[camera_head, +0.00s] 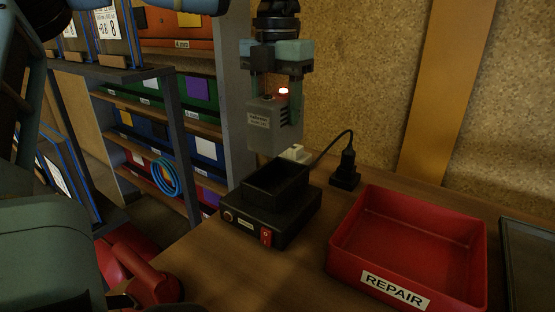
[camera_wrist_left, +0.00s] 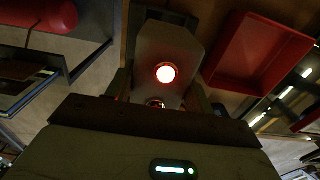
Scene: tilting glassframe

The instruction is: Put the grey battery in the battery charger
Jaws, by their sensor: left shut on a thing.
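The grey battery (camera_head: 274,128), a blocky case with a label and a lit red lamp on top, is held upright in my left gripper (camera_head: 276,98). The gripper is shut on its upper part, one finger on each side. The battery charger (camera_head: 268,228) is a black box with an open-topped black holder and a red switch on its front. The battery hangs above the holder, seemingly apart from it. In the left wrist view the battery (camera_wrist_left: 166,60) shows between the fingers with its red lamp glowing; the charger is not clearly visible there. My right gripper is not in view.
A red REPAIR tray (camera_head: 405,250) stands empty right of the charger. A black plug (camera_head: 346,168) with a cable is behind it. A cork wall (camera_head: 350,70) closes the back. Shelves with coloured boxes (camera_head: 160,90) stand left. Some bare wooden tabletop (camera_head: 285,275) lies in front.

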